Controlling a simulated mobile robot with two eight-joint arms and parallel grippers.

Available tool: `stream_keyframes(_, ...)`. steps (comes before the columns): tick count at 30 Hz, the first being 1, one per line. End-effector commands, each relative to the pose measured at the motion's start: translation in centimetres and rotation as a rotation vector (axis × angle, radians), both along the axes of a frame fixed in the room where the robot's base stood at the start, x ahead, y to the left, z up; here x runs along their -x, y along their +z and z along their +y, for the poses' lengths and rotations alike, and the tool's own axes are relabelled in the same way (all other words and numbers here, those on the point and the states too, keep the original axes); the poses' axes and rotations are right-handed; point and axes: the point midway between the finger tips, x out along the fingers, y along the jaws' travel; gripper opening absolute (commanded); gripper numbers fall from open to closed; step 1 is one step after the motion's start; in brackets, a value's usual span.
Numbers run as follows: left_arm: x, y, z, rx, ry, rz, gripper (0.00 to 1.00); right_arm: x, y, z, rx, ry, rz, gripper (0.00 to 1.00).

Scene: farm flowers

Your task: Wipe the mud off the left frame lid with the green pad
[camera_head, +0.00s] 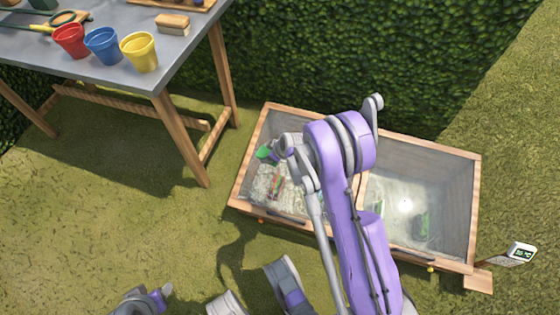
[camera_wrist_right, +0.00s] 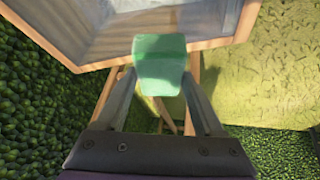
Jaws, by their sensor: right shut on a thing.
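The green pad (camera_head: 263,152) shows in the head view over the far left part of the left frame lid (camera_head: 285,122). My right gripper (camera_head: 272,153) is shut on the pad, its arm reaching across the cold frame. In the right wrist view the pad (camera_wrist_right: 160,65) sits between both fingers and overlaps the lid's wooden rim (camera_wrist_right: 60,52). I cannot tell whether the pad touches the glass. The left lid looks closed, with pale, hazy glass. No mud patch is clear, and my arm hides the lid's right part.
The right lid (camera_head: 425,175) is beside the left one, partly behind my arm. A table (camera_head: 190,30) with red, blue and yellow pots is at left. A hedge (camera_head: 330,60) stands close behind the frame.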

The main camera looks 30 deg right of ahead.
Motion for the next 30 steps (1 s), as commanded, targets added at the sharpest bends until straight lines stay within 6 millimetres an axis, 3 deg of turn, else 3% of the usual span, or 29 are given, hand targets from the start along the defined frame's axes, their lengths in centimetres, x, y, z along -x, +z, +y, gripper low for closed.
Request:
stream_keyframes(3,0.1,0.5,0.0,0.000,0.000,-0.001,0.50,0.7,-3.4,-1.9,0.020,0.053,-0.022,0.25)
stream_keyframes(7,0.1,0.7,0.0,0.000,0.000,-0.001,0.50,1.4,-5.5,-3.0,0.036,0.096,-0.039,0.25)
stream_keyframes(17,0.0,0.2,0.0,0.000,0.000,0.000,0.50,1.7,-7.5,-3.5,0.044,0.117,-0.047,0.25)
stream_keyframes(30,-0.4,-1.8,0.0,0.000,0.000,0.000,0.50,1.1,-11.6,-4.2,0.043,0.116,-0.047,0.25)
